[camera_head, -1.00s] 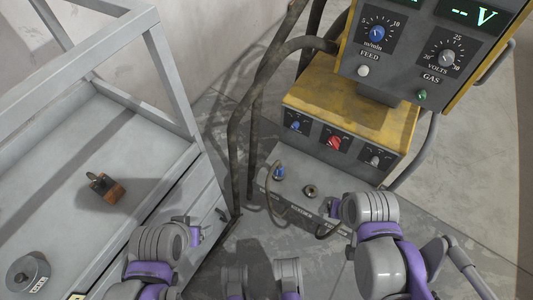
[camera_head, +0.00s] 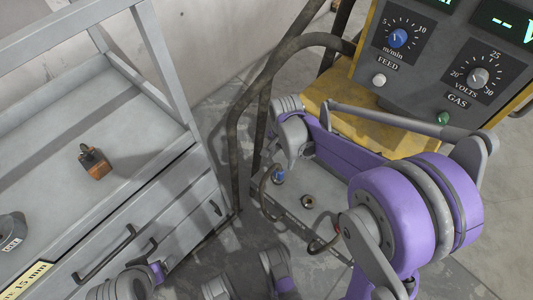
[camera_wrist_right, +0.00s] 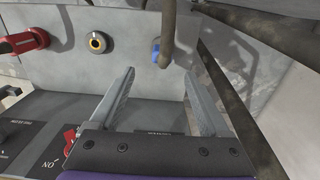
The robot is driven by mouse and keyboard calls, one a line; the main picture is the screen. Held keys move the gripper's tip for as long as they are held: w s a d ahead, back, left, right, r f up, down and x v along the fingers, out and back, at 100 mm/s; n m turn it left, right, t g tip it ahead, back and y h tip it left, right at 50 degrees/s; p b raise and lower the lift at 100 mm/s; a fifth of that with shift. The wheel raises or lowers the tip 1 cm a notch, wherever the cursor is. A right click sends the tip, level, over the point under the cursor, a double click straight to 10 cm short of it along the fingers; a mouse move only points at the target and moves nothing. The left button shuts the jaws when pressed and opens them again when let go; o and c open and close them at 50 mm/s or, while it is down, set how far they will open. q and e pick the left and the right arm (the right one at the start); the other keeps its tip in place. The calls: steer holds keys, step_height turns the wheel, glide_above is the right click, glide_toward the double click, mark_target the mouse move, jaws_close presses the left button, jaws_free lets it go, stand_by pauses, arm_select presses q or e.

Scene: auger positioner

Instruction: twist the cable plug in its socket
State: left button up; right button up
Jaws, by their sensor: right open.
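A blue cable plug (camera_head: 279,178) sits in the top of the grey panel at the foot of the yellow welding unit. In the right wrist view the blue plug (camera_wrist_right: 156,51) has a dark cable rising from it. My right gripper (camera_wrist_right: 160,72) is open and empty, its two fingers spread to either side of the line to the plug. The plug appears beyond the fingertips, apart from them. Of my left arm only a part shows at the lower left, without clear fingers.
A bare brass socket (camera_head: 308,202) is beside the blue plug; a red plug (camera_wrist_right: 25,40) is further along. Dark frame tubes (camera_head: 240,140) stand close by. A grey bench (camera_head: 60,200) on the left holds a small copper-brown block (camera_head: 95,162).

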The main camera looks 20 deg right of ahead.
mark_target(279, 172)
steer(key=shift+w+f, duration=0.2)
steer(key=shift+a+f, duration=0.1)
steer(key=shift+f, duration=0.2)
step_height(279, 172, down, 10)
steer(key=b, duration=0.3)
jaws_close()
